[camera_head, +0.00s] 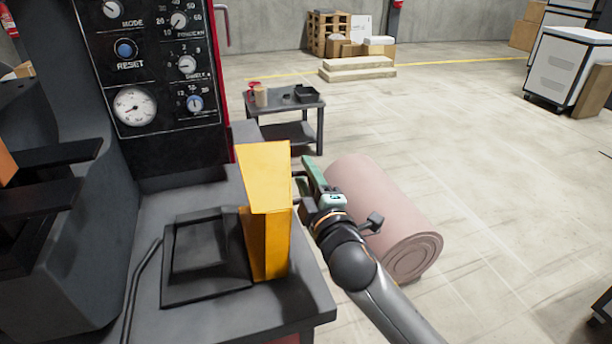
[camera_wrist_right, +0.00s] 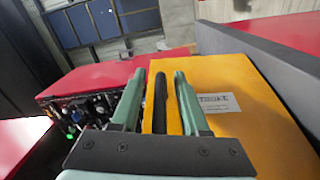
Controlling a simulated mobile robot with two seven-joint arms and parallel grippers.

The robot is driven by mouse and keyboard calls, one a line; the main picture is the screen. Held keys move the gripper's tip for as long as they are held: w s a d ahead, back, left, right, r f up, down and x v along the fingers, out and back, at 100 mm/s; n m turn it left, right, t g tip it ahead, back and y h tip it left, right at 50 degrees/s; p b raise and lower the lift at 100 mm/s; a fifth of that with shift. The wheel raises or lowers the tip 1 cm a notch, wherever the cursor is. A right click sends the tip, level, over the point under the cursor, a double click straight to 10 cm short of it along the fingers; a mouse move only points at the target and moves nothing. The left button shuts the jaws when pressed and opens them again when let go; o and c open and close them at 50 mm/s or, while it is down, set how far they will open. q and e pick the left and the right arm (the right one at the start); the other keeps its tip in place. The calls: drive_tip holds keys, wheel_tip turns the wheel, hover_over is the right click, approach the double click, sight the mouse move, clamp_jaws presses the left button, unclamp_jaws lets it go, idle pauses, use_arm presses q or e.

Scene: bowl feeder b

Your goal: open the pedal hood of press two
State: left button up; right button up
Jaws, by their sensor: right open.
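The yellow hood (camera_head: 266,200) stands as a tall block on the dark grey bed of the press (camera_head: 190,205), at the right of a dark square frame (camera_head: 208,256). My right gripper (camera_head: 305,172) is at the hood's right side, with green fingers. In the right wrist view the yellow hood (camera_wrist_right: 238,105), with a pale label, fills the right half. My right gripper (camera_wrist_right: 162,90) is open there, its fingers either side of a dark upright bar (camera_wrist_right: 160,102) by the hood's edge. Whether they touch it, I cannot tell. My left gripper is not in view.
A black control panel (camera_head: 150,60) with dials and a gauge rises behind the bed. A pink roll (camera_head: 375,215) lies on the floor beside my right arm. A small grey table (camera_head: 290,104) stands behind. The floor further right is mostly clear.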

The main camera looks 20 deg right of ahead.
clamp_jaws()
idle(0.3)
drive_tip(key=shift+r, duration=0.25)
idle(0.9)
